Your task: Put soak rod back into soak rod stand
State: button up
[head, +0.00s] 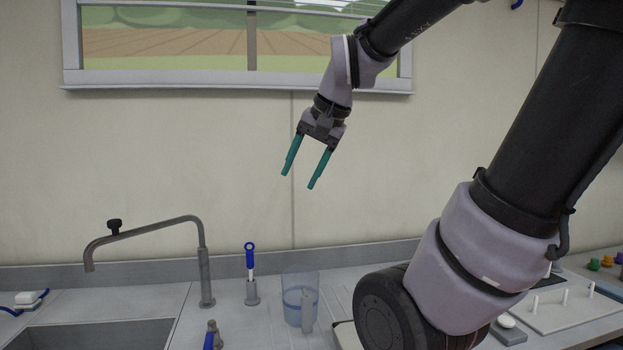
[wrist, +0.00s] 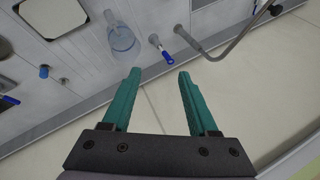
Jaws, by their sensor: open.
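The soak rod (head: 250,262) has a blue ringed handle and a white shaft. It stands upright with its lower end in the small grey soak rod stand (head: 252,293) on the counter, between the tap and the beaker. In the wrist view the rod (wrist: 168,57) and the stand (wrist: 154,40) show beyond my fingertips. My gripper (head: 298,180) has teal fingers spread apart with nothing between them. It hangs in the air well above the counter, above and to the right of the rod, and touches nothing. The fingers also fill the middle of the wrist view (wrist: 158,73).
A clear bluish beaker (head: 300,297) stands right of the rod. The curved metal tap (head: 205,275) rises to its left, beside the sink (head: 100,335). A grey and blue item (head: 211,336) is near the front. The wall is behind; my arm hides part of the right counter.

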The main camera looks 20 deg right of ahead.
jog(key=shift+s+d+f+n+t, duration=0.1)
jog(key=shift+s+f+n+t, duration=0.1)
jog(key=shift+s+n, duration=0.4)
jog(key=shift+s+a+f+n+t, duration=0.1)
jog(key=shift+s+f+n+t, duration=0.2)
jog(key=shift+s, duration=0.65)
jog(key=shift+s+d+n+t, duration=0.1)
jog(key=shift+s+n, duration=0.4)
jog(key=shift+s, duration=0.25)
